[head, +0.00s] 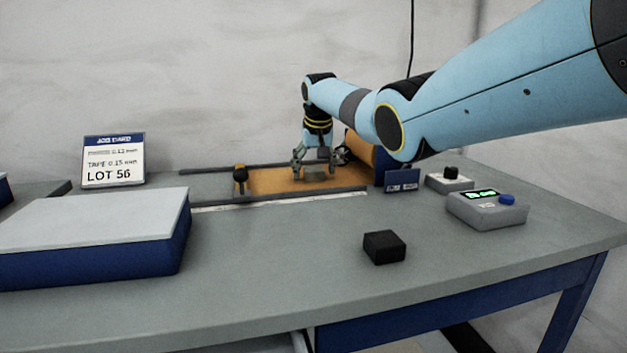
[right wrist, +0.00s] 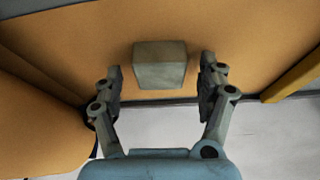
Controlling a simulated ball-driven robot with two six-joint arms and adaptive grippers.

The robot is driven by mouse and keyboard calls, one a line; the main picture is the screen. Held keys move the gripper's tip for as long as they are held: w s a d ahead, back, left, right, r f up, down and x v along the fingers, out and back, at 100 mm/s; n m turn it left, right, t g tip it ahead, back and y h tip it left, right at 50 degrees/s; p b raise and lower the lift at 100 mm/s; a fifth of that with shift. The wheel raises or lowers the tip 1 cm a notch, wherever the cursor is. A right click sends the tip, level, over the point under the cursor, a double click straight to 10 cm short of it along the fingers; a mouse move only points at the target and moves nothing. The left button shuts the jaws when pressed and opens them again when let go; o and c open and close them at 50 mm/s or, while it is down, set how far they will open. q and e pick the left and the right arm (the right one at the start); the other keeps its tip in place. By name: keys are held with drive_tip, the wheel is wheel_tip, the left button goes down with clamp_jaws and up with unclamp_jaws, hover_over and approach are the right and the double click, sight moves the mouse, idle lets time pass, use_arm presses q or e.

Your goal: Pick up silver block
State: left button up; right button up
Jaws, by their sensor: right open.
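The silver block (right wrist: 160,66) shows in the right wrist view as a dull grey block lying on the copper foil (right wrist: 250,45). In the head view the block (head: 315,176) sits on the foil at the back of the table, below my right gripper (head: 313,170). In the right wrist view my right gripper (right wrist: 160,85) is open, with one finger on each side of the block and a gap on both sides. The block lies slightly beyond the line of the fingertips. My left gripper is not in view.
Dark rails (head: 290,194) edge the foil strip, with a roll (head: 360,152) at its right end. A black block (head: 384,247) and a grey device with a green display (head: 487,209) stand nearer. A blue box with a pale lid (head: 95,240) is at left. The front middle is clear.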

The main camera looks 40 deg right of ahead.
drive_tip(key=shift+r, duration=0.1)
clamp_jaws()
idle(0.4)
drive_tip(key=shift+r, duration=0.1)
